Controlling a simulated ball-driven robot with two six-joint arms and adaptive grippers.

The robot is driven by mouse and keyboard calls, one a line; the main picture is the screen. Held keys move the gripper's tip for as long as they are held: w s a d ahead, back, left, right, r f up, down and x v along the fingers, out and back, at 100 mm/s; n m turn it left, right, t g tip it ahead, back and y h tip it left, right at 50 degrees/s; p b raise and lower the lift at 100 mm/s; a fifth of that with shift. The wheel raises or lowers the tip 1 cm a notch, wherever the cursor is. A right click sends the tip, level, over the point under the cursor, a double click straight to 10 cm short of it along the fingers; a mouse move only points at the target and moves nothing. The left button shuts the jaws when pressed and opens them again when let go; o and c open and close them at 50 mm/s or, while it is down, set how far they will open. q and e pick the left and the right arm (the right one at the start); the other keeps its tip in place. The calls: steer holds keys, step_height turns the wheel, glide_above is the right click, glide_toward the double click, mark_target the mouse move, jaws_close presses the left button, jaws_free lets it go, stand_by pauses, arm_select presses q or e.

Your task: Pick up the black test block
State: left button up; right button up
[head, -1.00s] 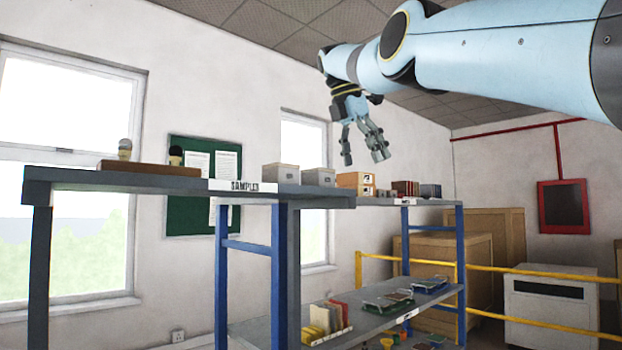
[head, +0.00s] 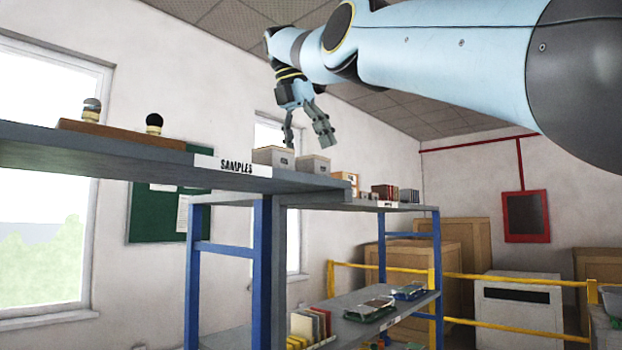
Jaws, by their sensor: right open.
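A small knob-shaped piece with a black top (head: 154,122) and a pale base stands on a brown wooden board (head: 120,133) on the upper shelf at the left. It is the only black-topped piece I see there; I cannot tell for sure that it is the black test block. A similar piece with a grey top (head: 91,108) stands left of it on the same board. My right gripper (head: 308,138) hangs with its fingers apart and empty. It appears above the grey boxes, well to the right of the board. My left gripper is out of view.
The upper shelf (head: 130,160) carries a SAMPLES label (head: 237,167). Two lidded grey boxes (head: 313,164) stand at its right end. A blue-framed rack with a lower shelf (head: 350,332) holds panels and trays. A yellow rail (head: 480,277) and wooden crates are behind at right.

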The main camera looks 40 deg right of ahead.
mark_target(312, 160)
steer(key=b+x, duration=0.2)
steer(key=x, duration=0.2)
steer(key=shift+w+d+f, duration=0.1)
steer(key=shift+d+f, duration=0.1)
steer(key=shift+f, duration=0.05)
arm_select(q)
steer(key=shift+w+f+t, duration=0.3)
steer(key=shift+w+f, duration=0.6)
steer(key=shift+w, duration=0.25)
arm_select(e)
steer(key=shift+r, duration=0.1)
steer(key=shift+a+r, duration=0.1)
steer(key=c, duration=1.6)
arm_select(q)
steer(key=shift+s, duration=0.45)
